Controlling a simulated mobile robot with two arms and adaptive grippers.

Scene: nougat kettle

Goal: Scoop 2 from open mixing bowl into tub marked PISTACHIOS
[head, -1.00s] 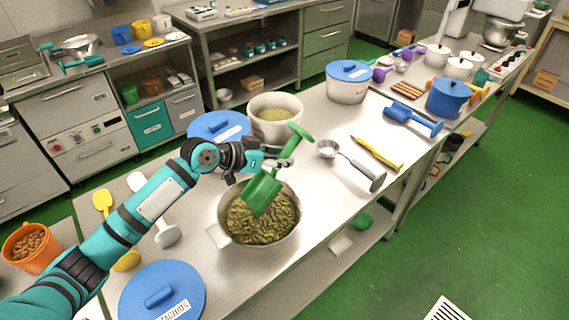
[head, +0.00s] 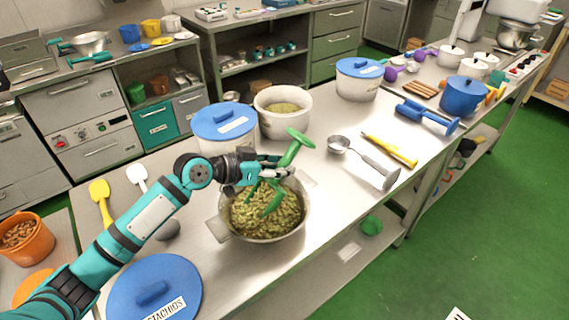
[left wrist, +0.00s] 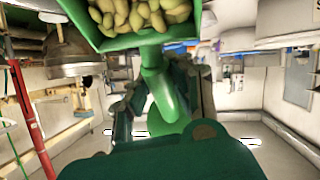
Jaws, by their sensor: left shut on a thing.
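My left gripper (head: 272,172) is shut on a green scoop (head: 294,150) above the open metal mixing bowl (head: 234,228). The bowl holds green pistachios (head: 265,218). In the left wrist view the scoop (left wrist: 165,85) carries a load of pistachios (left wrist: 145,14). In the head view my gripper partly hides the scoop, and I cannot tell whether its tip touches the heap. Behind the bowl stands an open white tub (head: 283,126) with greenish contents; no marking shows on it. A blue lid (head: 150,275), its label partly reading PISTACHIOS, lies at the front left. My right gripper is out of view.
Blue-lidded tubs stand beside the open tub (head: 224,122) and farther back (head: 358,78). A metal ladle (head: 365,160), a yellow tool (head: 388,148) and a blue tool (head: 427,115) lie to the right. An orange bucket (head: 28,245) stands at left.

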